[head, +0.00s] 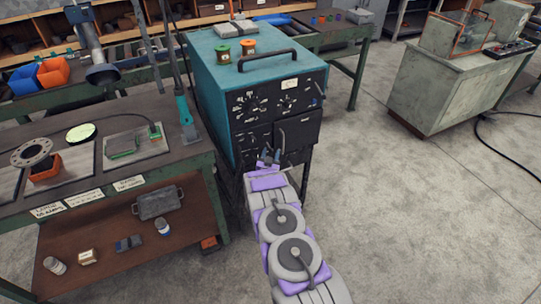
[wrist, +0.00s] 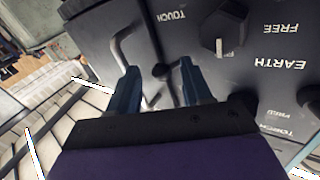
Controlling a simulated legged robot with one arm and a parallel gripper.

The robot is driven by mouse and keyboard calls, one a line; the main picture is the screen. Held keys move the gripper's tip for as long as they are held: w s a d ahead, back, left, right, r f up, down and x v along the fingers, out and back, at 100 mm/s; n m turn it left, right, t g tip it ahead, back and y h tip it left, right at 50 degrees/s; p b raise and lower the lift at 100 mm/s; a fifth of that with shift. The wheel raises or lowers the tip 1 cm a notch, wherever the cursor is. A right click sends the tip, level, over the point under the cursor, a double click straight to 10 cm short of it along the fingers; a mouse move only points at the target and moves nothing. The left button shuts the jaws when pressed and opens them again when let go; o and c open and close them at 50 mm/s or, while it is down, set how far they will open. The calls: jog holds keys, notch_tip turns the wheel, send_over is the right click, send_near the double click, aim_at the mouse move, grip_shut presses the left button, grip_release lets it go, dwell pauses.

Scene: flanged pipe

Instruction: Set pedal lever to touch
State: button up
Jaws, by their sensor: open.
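The teal machine (head: 255,70) has a black front panel (head: 280,105) with dials, labels and handles. My gripper (head: 268,157) is at the lower part of this panel. In the wrist view my gripper (wrist: 158,72) is open, with its two blue fingers pointing at the panel. A small dark round part (wrist: 161,71) lies between the fingertips, beside a dark seam or bar; I cannot tell for sure that it is the pedal lever. The inverted TOUCH label (wrist: 171,16) is just beyond it. Contact cannot be told.
A bent metal handle (wrist: 121,45) is close to the left finger. A dark faceted knob (wrist: 224,30) is to the right, near the FREE and EARTH labels. A green workbench (head: 95,165) stands left of the machine.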

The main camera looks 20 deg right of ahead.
jog(key=shift+a, duration=0.1)
grip_shut()
dwell(0.5)
jog(key=shift+w+f+m+t+h, duration=0.15)
jog(key=shift+f+m+t+h, duration=0.25)
jog(key=shift+m+t, duration=0.2)
jog(key=shift+r, duration=0.1)
grip_release()
